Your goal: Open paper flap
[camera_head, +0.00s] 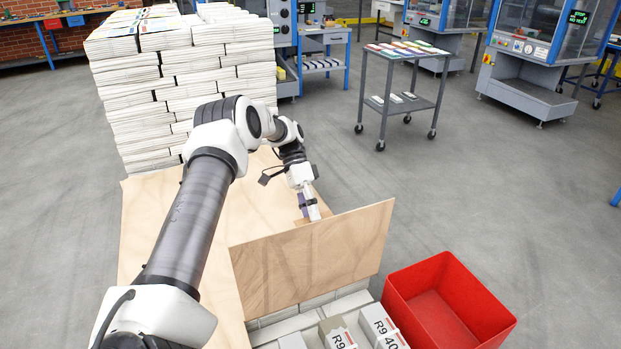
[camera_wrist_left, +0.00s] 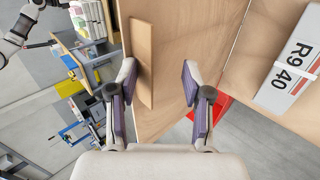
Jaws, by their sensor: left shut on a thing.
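The wooden paper flap (camera_head: 315,258) stands raised and tilted at the near edge of a flat wooden board (camera_head: 150,220). My left gripper (camera_head: 311,212) is at the flap's upper edge, on its far side. In the left wrist view its two fingers (camera_wrist_left: 158,75) stand on either side of the wooden flap (camera_wrist_left: 170,45), shut on it. A thinner wooden strip (camera_wrist_left: 143,62) lies along the panel beside the left finger. The exact contact is hard to see. My right gripper is not in view.
White packs labelled R9 40 (camera_head: 382,328) lie below the flap, with one also in the left wrist view (camera_wrist_left: 292,70). A red bin (camera_head: 450,300) stands to the right. A tall paper stack (camera_head: 185,85) is behind. A grey cart (camera_head: 402,85) stands farther back. Floor between is clear.

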